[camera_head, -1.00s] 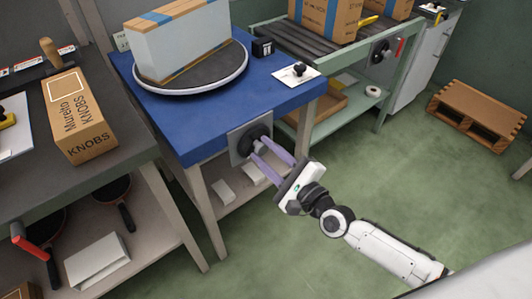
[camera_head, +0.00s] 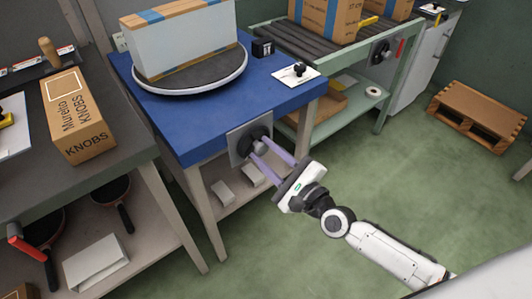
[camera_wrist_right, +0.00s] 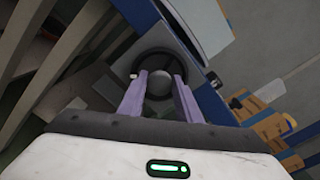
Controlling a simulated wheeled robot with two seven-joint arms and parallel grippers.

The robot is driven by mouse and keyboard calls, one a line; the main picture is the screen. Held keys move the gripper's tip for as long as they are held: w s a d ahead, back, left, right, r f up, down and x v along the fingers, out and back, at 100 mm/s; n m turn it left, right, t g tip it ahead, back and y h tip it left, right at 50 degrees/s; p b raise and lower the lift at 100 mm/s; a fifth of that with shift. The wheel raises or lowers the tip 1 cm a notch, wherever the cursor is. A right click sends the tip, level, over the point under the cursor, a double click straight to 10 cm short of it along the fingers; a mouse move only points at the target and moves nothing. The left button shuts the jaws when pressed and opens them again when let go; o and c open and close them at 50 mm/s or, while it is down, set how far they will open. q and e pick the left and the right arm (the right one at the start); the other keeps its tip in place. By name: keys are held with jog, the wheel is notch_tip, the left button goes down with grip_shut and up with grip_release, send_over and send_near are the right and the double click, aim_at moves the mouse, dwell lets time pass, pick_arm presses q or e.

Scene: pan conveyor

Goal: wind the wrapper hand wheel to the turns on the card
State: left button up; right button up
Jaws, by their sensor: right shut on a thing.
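The wrapper hand wheel (camera_head: 249,136) is a dark disc on a grey plate at the front of the blue table. It also shows as a dark ring in the right wrist view (camera_wrist_right: 160,56). My right gripper (camera_head: 262,149) has its purple fingers shut on the wheel's round grey hub (camera_wrist_right: 159,86), one finger on each side. A tall pale box (camera_head: 190,47) with a brown top and blue tape stands on the round turntable (camera_head: 190,84) above. A small card (camera_head: 120,41) stands behind the table's left corner; I cannot read it. My left gripper is out of view.
A white plate with a black knob (camera_head: 297,72) and a small black box (camera_head: 262,48) sit on the blue table (camera_head: 255,98). A bench with a knobs carton (camera_head: 78,117) is at left. A roller conveyor (camera_head: 300,42) stands behind; a wooden pallet (camera_head: 477,112) lies on open floor.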

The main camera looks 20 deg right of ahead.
jog(key=shift+m+b, duration=0.3)
jog(key=shift+m, duration=0.4)
dwell(1.1)
jog(key=o, duration=1)
jog(key=v, duration=1)
jog(key=shift+s+r+b, duration=0.1)
jog(key=shift+s+b, duration=0.05)
jog(key=shift+b, duration=0.15)
jog(key=shift+o, duration=0.3)
